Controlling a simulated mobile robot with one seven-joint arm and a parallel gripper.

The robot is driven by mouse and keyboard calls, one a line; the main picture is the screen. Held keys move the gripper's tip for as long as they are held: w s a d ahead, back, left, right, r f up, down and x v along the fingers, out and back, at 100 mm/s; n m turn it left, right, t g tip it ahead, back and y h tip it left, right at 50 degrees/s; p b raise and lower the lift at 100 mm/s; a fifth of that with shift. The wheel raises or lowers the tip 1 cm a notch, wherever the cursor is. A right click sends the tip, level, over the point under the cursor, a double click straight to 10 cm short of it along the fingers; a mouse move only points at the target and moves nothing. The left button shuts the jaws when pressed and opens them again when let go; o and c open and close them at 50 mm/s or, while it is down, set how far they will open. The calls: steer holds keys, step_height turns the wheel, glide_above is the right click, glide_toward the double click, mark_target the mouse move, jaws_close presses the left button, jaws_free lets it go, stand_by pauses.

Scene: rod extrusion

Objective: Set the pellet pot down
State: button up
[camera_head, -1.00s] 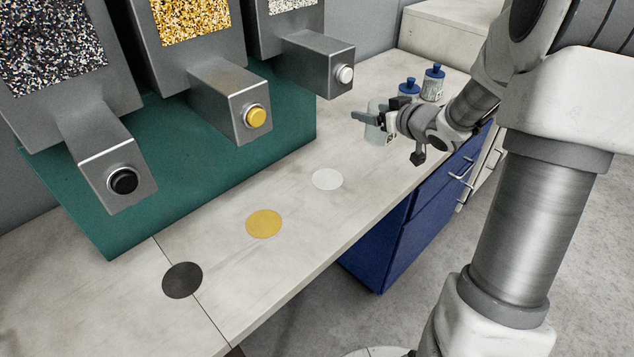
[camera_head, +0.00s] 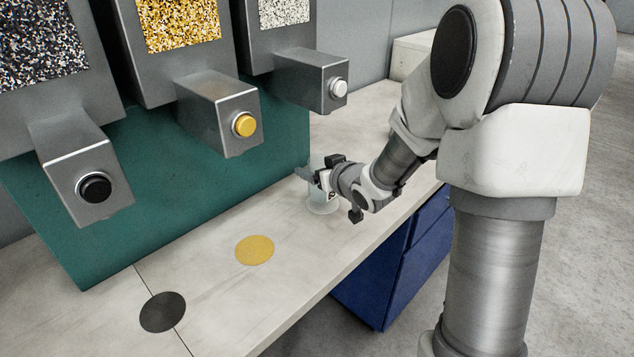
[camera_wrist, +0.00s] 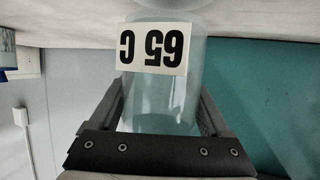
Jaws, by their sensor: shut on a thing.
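The pellet pot (camera_wrist: 160,105) is a clear, pale, translucent cylinder. Its white label reads "65 C", upside down in the wrist view. My gripper (camera_head: 311,174) is shut on the pot, with one finger on each side of it in the wrist view. In the head view the pot (camera_head: 314,191) is upright over or on the white disc (camera_head: 324,208) on the counter, below the dispenser with the white button. The gripper hides part of the pot. I cannot tell whether its base touches the counter.
A yellow disc (camera_head: 254,250) and a black disc (camera_head: 162,312) lie on the counter (camera_head: 215,285), clear of objects. Dispensers with white (camera_head: 339,88), yellow (camera_head: 245,125) and black (camera_head: 94,187) buttons overhang the left side. A teal panel (camera_head: 200,190) stands behind. Blue drawers (camera_head: 385,275) are below.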

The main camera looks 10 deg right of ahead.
steer(key=shift+f+b, duration=0.3)
steer(key=shift+f, duration=1)
steer(key=shift+f, duration=0.2)
steer(key=o, duration=1.5)
steer(key=shift+r, duration=0.3)
steer(key=p+v, duration=0.3)
steer(key=v, duration=0.7)
steer(key=shift+s+d+r, duration=0.1)
steer(key=shift+s+r, duration=0.05)
steer(key=shift+s, duration=0.2)
steer(key=shift+s+d+r, duration=0.1)
steer(key=shift+s+r, duration=0.05)
steer(key=shift+s, duration=0.4)
